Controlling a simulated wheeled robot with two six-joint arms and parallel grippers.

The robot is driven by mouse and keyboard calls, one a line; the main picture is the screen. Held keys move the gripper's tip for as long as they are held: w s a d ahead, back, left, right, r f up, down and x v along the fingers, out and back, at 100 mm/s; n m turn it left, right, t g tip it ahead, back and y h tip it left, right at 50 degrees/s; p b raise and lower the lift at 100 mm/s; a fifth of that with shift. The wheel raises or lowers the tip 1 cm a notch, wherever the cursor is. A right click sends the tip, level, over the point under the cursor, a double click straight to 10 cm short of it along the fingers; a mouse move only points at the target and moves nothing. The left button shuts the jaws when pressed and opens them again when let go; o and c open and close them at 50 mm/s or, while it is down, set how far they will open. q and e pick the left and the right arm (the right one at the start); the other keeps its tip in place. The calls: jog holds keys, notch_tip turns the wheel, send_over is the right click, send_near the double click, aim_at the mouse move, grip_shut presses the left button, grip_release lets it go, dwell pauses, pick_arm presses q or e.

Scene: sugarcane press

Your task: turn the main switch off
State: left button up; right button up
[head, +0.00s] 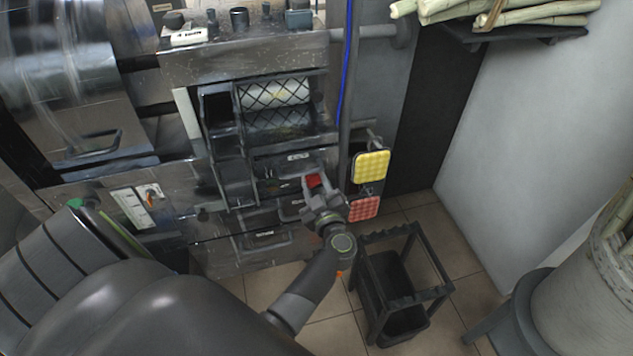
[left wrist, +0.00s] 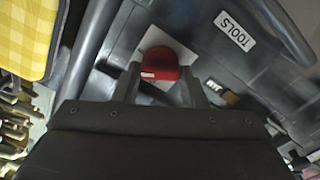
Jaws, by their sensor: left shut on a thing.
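The main switch shows as a red knob (head: 313,181) on the front of the metal press, right of the centre. In the left wrist view the red knob (left wrist: 160,64) stands on a pale square plate (left wrist: 172,42). My left gripper (head: 314,190) reaches up to it from below. In the left wrist view its two fingers (left wrist: 162,78) stand on either side of the knob, shut on it. The fingers hide part of the knob's sides, and I cannot tell its exact turn angle. My right gripper is not in view.
A drawer marked TOOLS (left wrist: 235,32) is close beside the switch. A yellow pad (head: 371,165) and a red pad (head: 364,208) hang just right of my gripper. A black stand (head: 437,292) is on the tiled floor. Cane stalks (head: 540,8) lie on a shelf at upper right.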

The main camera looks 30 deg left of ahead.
pick_arm(q)
jog(key=shift+n, duration=1.9)
jog(key=n, duration=0.3)
jog(key=shift+f, duration=0.15)
jog(key=n, duration=0.3)
jog(key=shift+n+b, duration=0.35)
jog(key=shift+n, duration=0.85)
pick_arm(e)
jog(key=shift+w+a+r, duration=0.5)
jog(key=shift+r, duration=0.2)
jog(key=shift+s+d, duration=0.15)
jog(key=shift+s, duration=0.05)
